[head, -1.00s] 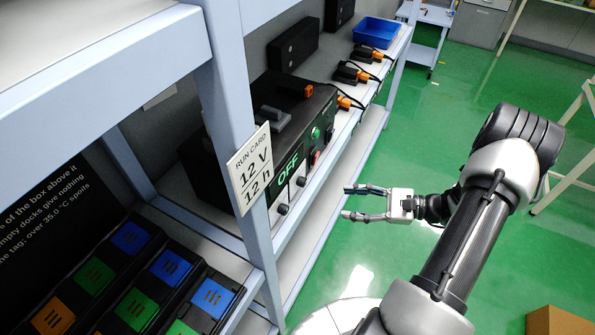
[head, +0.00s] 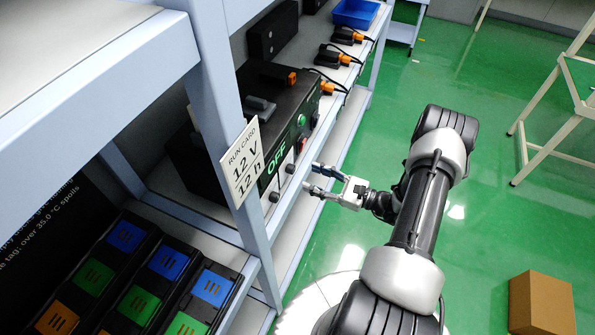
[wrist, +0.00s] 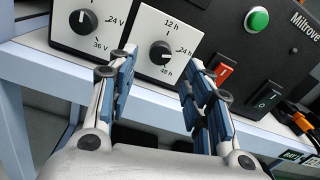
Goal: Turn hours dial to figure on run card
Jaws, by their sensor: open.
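The run card (head: 243,163) is fixed to the near shelf post in the head view and reads 12 V, 12 h. The hours dial (wrist: 160,52) is a black knob on a white plate marked 12 h, 24 h and 48 h. I cannot tell surely which mark its pointer meets. It also shows in the head view (head: 290,168), small on the box front. My gripper (head: 312,178) is open and empty in front of the box. In the wrist view, its fingers (wrist: 159,70) frame the lower part of the dial, apparently not touching it.
The voltage dial (wrist: 85,21) sits left of the hours dial. A green button (wrist: 257,20), a red switch (wrist: 222,73) and a black switch (wrist: 265,97) are to the right. The display (head: 277,158) reads OFF. A cardboard box (head: 540,305) stands on the open green floor.

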